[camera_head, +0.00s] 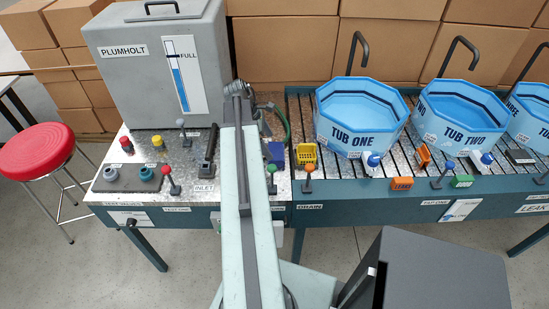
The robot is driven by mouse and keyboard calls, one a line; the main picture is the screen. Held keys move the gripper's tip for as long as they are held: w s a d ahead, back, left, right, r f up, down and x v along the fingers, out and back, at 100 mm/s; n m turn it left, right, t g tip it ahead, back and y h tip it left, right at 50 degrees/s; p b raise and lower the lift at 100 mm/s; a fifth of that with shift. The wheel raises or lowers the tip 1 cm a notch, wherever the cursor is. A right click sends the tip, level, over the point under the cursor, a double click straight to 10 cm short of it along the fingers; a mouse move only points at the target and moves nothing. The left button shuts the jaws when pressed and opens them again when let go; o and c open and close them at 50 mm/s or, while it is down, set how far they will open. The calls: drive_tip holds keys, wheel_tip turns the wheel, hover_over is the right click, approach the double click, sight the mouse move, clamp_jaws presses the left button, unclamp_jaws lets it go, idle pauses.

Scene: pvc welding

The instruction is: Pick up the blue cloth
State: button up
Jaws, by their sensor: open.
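A small dark blue patch, which looks like the blue cloth (276,152), lies on the metal bench top just right of my raised arm. It is small in the picture, and my arm may hide its left side. My gripper (264,127) shows only as dark parts beside the top of my arm, above and slightly left of the blue patch. It is open and appears apart from the cloth. My arm hides much of it, and its height above the bench is hard to tell.
A grey tank (130,80) stands at the back left. A yellow basket (306,154) and an orange-knobbed lever (308,176) stand right of the cloth, and a green-knobbed lever (271,178) in front. TUB ONE (358,115) and TUB TWO (460,115) stand farther right.

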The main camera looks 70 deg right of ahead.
sight(273, 151)
drive_tip(key=b+x, duration=0.5)
drive_tip(key=shift+s+a+f, duration=0.1)
drive_tip(key=shift+a+f, duration=0.1)
drive_tip(key=shift+r, duration=0.2)
drive_tip(key=c, duration=1.2)
wheel_tip(273, 151, up, 10)
drive_tip(key=p, duration=1)
drive_tip(key=shift+c, duration=0.2)
drive_tip(key=o, duration=1)
drive_tip(key=shift+c, duration=0.2)
drive_tip(key=c, duration=0.6)
drive_tip(key=shift+c, duration=0.2)
drive_tip(key=shift+s, duration=0.1)
